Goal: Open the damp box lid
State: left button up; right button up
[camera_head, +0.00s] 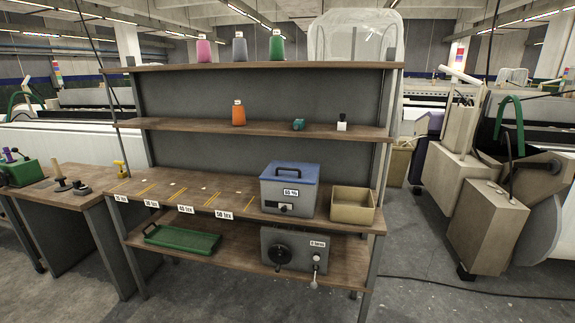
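The damp box (288,197) is a grey box on the right part of the shelf unit's middle worktop, with a small white label on its front. Its blue lid (291,176) lies shut on top. The lid has a dark bar handle (288,167) along its upper side. Neither of my grippers shows in the head view.
An open tan bin (352,209) stands just right of the damp box. Labelled marked lanes fill the worktop to its left. The upper shelf (170,125) overhangs behind. Below are a green tray (182,239) and a grey device (291,250). Floor in front is clear.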

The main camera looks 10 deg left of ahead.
aim_at(307, 174)
jog(key=i+j, duration=0.7)
